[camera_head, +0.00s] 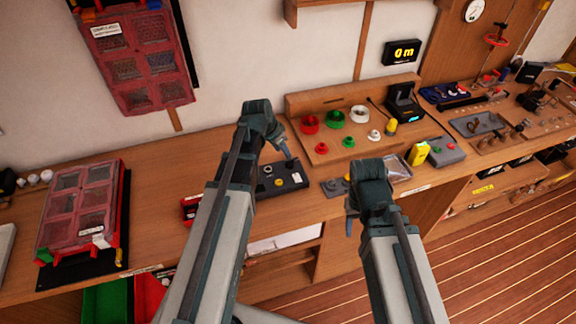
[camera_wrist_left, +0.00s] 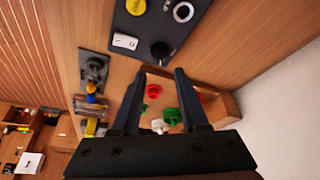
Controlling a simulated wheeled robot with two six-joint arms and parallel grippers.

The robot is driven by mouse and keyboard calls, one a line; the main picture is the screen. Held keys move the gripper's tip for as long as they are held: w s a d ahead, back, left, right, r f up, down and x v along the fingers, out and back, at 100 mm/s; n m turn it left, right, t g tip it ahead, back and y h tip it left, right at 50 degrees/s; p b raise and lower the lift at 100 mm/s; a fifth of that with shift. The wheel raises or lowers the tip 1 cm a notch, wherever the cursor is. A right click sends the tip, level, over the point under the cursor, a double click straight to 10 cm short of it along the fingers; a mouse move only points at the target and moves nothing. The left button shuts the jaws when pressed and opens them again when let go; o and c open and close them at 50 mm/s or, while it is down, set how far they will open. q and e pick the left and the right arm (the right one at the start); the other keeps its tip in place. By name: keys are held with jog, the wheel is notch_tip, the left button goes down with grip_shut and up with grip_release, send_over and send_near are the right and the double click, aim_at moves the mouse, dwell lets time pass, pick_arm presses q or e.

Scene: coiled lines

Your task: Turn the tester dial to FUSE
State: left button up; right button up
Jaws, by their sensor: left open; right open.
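A black panel (camera_head: 292,180) lies on the bench near its front edge. In the left wrist view the panel (camera_wrist_left: 180,35) carries a black knob (camera_wrist_left: 160,51), a yellow round button, a silver-ringed round part and a white rocker-like piece. I cannot read any FUSE mark or tell for sure which part is the tester dial. My left gripper (camera_head: 286,150) is above the back of the panel. In the left wrist view its open, empty fingers (camera_wrist_left: 160,73) point towards the black knob, with no contact visible. My right gripper (camera_head: 350,226) is open, near the bench's front edge.
A wooden board (camera_head: 345,135) with red, green and white round parts stands behind. A yellow device (camera_head: 418,154) and a grey box (camera_head: 446,151) are to the right. A red-framed case (camera_head: 80,205) lies at left. Bare bench (camera_head: 165,165) lies between the case and my left arm.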

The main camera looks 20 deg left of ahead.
aim_at(289, 162)
pick_arm(q)
jog(key=b+x, duration=0.6)
jog(key=x, duration=0.2)
jog(key=shift+f, duration=0.1)
grip_shut()
